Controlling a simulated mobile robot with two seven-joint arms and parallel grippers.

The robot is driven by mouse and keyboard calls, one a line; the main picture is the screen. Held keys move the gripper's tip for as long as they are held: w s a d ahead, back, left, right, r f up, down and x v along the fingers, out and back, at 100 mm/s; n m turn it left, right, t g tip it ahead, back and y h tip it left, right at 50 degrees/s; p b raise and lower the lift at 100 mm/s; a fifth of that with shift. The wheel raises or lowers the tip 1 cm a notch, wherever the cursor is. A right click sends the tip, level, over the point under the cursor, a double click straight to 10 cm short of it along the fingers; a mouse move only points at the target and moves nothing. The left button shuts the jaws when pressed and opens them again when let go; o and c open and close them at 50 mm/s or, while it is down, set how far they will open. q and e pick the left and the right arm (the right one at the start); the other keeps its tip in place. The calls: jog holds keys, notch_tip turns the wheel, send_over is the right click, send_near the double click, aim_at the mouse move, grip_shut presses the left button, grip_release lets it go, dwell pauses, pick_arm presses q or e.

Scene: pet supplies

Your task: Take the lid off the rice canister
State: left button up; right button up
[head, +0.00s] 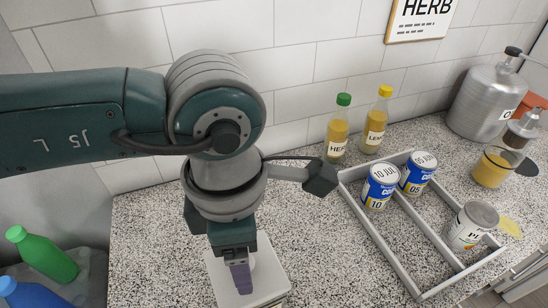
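A pale, square-topped object (268,259) stands on the counter at the bottom centre, directly below my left gripper. It may be the rice canister with its lid on, but no label shows and its lower part is cut off by the frame. My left gripper (241,283) points down over its top, and a small pale rounded shape, perhaps a knob, shows beside the fingers. The fingers overlap in this view, so I cannot tell whether they are open or shut, or touching it. My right gripper is not in view.
A grey divided tray (395,262) at right holds two blue-and-white cans (380,187) and a grey-topped can (470,228). Two yellow bottles (373,132) stand behind it. A metal canister (484,105) and a yellow-filled glass (491,172) are far right. Green and blue bottles (44,254) are lower left.

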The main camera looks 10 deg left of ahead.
pick_arm(q)
jog(key=shift+f, duration=0.35)
jog(key=shift+c, duration=0.3)
grip_shut()
